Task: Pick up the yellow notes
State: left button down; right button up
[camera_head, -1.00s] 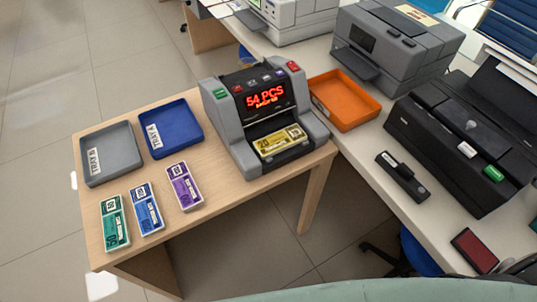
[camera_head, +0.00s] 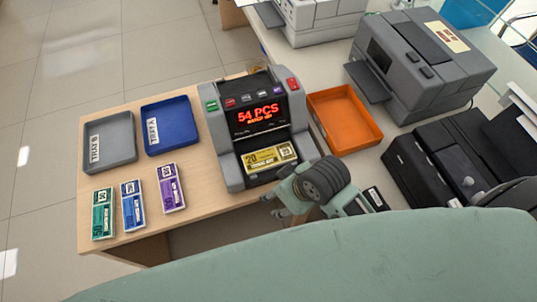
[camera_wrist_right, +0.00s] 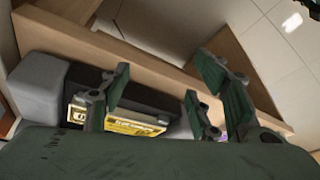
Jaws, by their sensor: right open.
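The yellow notes (camera_head: 270,158) lie as a banded bundle in the front tray of the grey counting machine (camera_head: 236,178), whose red display reads 54 PCS. My right gripper (camera_head: 279,202) is just in front of the machine, below and slightly right of the notes, and apart from them. In the right wrist view the open fingers (camera_wrist_right: 165,98) are spread with nothing between them. The notes (camera_wrist_right: 140,127) show there beyond a finger, which hides part of them. My left gripper is not in view.
Green (camera_head: 103,214), blue (camera_head: 132,206) and purple (camera_head: 171,188) note bundles lie at the left of the wooden table. Behind them are a grey tray (camera_head: 128,150) and a blue tray (camera_head: 185,132). An orange tray (camera_head: 345,120) and printers stand right of the machine.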

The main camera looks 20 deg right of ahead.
jog(key=w+a+r+n, duration=0.2)
jog(key=n, duration=0.1)
jog(key=w+a+r+n+g, duration=0.1)
jog(key=w+r+n, duration=0.1)
jog(key=w+n, duration=0.1)
jog(key=w+a+r+n+g, duration=0.1)
jog(key=w+a+r+n, duration=0.1)
jog(key=w+r+n, duration=0.1)
jog(key=shift+a+r+n+p, duration=0.1)
jog(key=shift+a+n+p, duration=0.25)
jog(key=shift+n, duration=0.55)
notch_tip(320, 180, up, 2)
jog(key=n+g+h, duration=0.1)
jog(key=n+h, duration=0.1)
send_over(273, 156)
jog(key=shift+w+a+r, duration=0.1)
jog(key=shift+w+a, duration=0.05)
jog(key=shift+a, duration=0.1)
jog(key=shift+d+g, duration=0.25)
jog(key=shift+g, duration=0.05)
jog(key=shift+f, duration=0.3)
notch_tip(273, 156, down, 7)
jog(key=shift+r+p, duration=0.1)
jog(key=shift+p, duration=0.65)
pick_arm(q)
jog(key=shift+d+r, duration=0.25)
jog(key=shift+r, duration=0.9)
pick_arm(e)
jog(key=shift+c, duration=0.3)
jog(key=c, duration=0.9)
